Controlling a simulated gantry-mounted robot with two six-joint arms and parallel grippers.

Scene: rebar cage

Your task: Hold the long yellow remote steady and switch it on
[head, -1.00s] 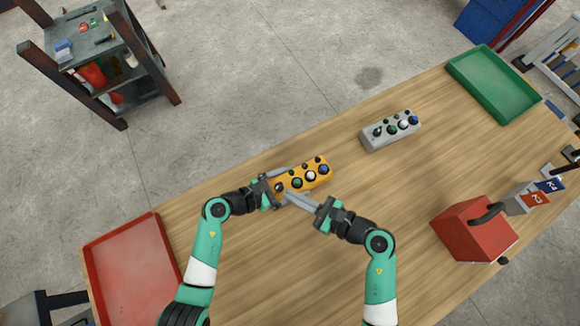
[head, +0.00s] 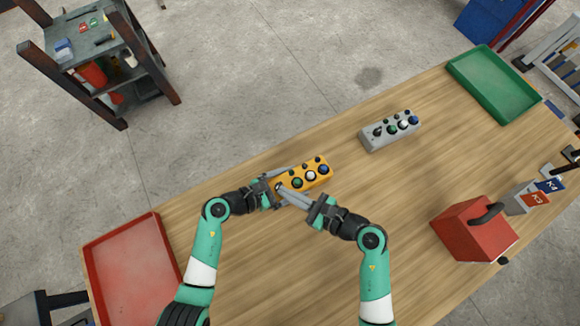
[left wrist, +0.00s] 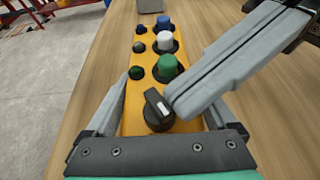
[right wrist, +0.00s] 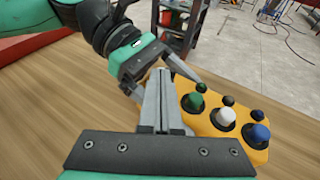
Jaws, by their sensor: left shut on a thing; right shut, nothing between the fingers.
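The long yellow remote (head: 318,179) lies on the wooden table, with green, white and blue buttons and smaller dark buttons on top. Its black rotary switch (left wrist: 155,107) with a pale mark is at the near end in the left wrist view. My left gripper (head: 279,182) is shut on the near end of the yellow remote, one finger on each side. My right gripper (head: 283,190) is shut and empty, its fingertips at the rotary switch, touching or very close to it. In the right wrist view the right fingers (right wrist: 160,80) hide the switch.
A grey remote (head: 388,130) lies farther right on the table. A red tray (head: 133,270) is at the left, a green tray (head: 494,85) at the far right. A red padlock-shaped block (head: 473,230) stands at the right. The table's front middle is clear.

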